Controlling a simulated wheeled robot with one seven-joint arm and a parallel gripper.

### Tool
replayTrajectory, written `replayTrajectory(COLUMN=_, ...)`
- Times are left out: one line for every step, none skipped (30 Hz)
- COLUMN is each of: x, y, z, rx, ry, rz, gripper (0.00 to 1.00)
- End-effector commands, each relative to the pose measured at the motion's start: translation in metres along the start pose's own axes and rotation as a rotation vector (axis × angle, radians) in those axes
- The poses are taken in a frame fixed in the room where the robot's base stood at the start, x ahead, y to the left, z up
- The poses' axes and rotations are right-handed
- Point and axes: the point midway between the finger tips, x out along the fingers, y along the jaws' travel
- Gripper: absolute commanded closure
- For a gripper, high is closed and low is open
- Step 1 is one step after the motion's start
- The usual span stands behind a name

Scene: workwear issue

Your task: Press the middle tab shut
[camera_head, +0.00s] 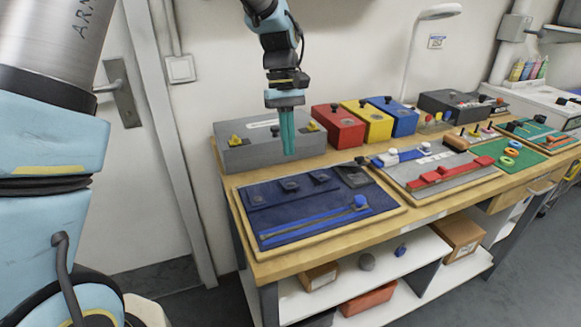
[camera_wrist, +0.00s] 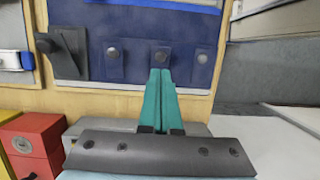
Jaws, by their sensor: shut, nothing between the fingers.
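A dark navy cloth panel (camera_head: 300,213) lies on a wooden-edged board near the bench's front left. Three tabs with round studs run along its rear part. The middle tab (camera_head: 289,185) is between the left tab (camera_head: 257,196) and the right tab (camera_head: 319,176). My gripper (camera_head: 289,153) is shut and empty, its teal fingers pointing down above the rear of the board. In the wrist view the fingertips (camera_wrist: 160,71) appear just short of the middle tab (camera_wrist: 162,57), partly covering its lower edge. I cannot tell whether the tab is raised or flat, or the exact gap.
A grey box (camera_head: 240,150) with yellow pieces stands behind the panel, close to my gripper. Red (camera_head: 338,128), yellow (camera_head: 367,121) and blue (camera_head: 396,116) boxes stand to its right. A dark knobbed piece (camera_head: 353,176) sits at the panel's rear right corner.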

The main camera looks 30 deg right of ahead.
Motion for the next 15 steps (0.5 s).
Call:
replayTrajectory(x=0.010, y=-0.001, z=0.002, rx=0.000, ry=-0.005, rz=-0.004, gripper=1.00)
replayTrajectory(x=0.015, y=-0.001, z=0.001, rx=0.000, ry=-0.004, rz=-0.003, gripper=1.00)
replayTrajectory(x=0.023, y=-0.001, z=0.001, rx=0.000, ry=-0.003, rz=-0.003, gripper=1.00)
replayTrajectory(x=0.029, y=-0.001, z=0.002, rx=0.000, ry=-0.004, rz=-0.004, gripper=1.00)
replayTrajectory(x=0.033, y=-0.001, z=0.001, rx=0.000, ry=-0.003, rz=-0.003, gripper=1.00)
replayTrajectory(x=0.039, y=-0.001, z=0.001, rx=0.000, ry=-0.003, rz=-0.002, gripper=1.00)
replayTrajectory(x=0.044, y=-0.001, z=0.001, rx=0.000, ry=-0.003, rz=-0.002, gripper=1.00)
replayTrajectory(x=0.048, y=-0.001, z=0.001, rx=0.000, ry=-0.003, rz=-0.003, gripper=1.00)
replayTrajectory(x=0.052, y=-0.001, z=0.001, rx=0.000, ry=-0.002, rz=-0.002, gripper=1.00)
replayTrajectory(x=0.055, y=-0.001, z=0.001, rx=0.000, ry=-0.002, rz=-0.002, gripper=1.00)
replayTrajectory(x=0.058, y=-0.001, z=0.001, rx=0.000, ry=-0.001, rz=-0.001, gripper=1.00)
replayTrajectory(x=0.061, y=0.000, z=0.000, rx=0.000, ry=-0.001, rz=-0.001, gripper=1.00)
replayTrajectory(x=0.063, y=0.000, z=0.000, rx=0.000, ry=-0.001, rz=-0.001, gripper=1.00)
replayTrajectory(x=0.064, y=-0.001, z=0.000, rx=0.000, ry=-0.001, rz=-0.001, gripper=1.00)
replayTrajectory(x=0.066, y=0.000, z=0.000, rx=0.000, ry=0.000, rz=0.000, gripper=1.00)
